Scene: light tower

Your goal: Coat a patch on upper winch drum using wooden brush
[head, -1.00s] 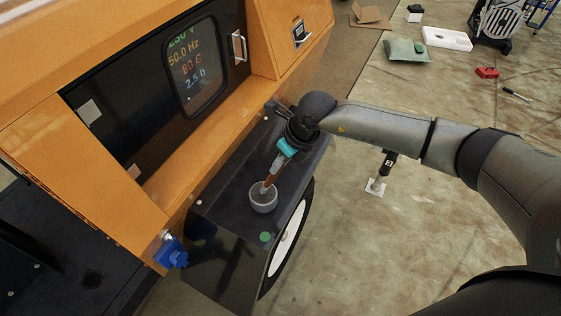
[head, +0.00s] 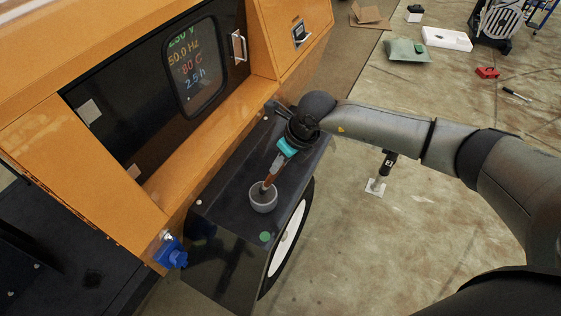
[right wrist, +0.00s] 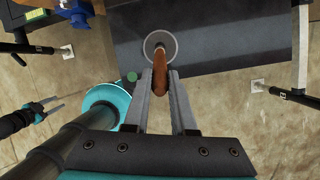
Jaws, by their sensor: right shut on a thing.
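My right gripper (head: 279,163) is shut on the wooden brush (head: 269,180). The brush slants down, and its lower end is inside a small grey cup (head: 263,200) on the black fender. In the right wrist view, the brown brush handle (right wrist: 160,76) sits between the two fingers (right wrist: 160,88), above the round cup (right wrist: 160,45). The bristles are hidden in the cup. I cannot make out the upper winch drum in these views. My left gripper is not in the head view; a dark open gripper (right wrist: 50,108) shows at the left of the right wrist view.
The orange light tower body (head: 200,150) with a display (head: 193,68) stands left of the cup. A blue fitting (head: 171,253) sticks out low on it. A wheel (head: 287,240) is under the fender. A stabiliser foot (head: 375,187) stands on the floor to the right.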

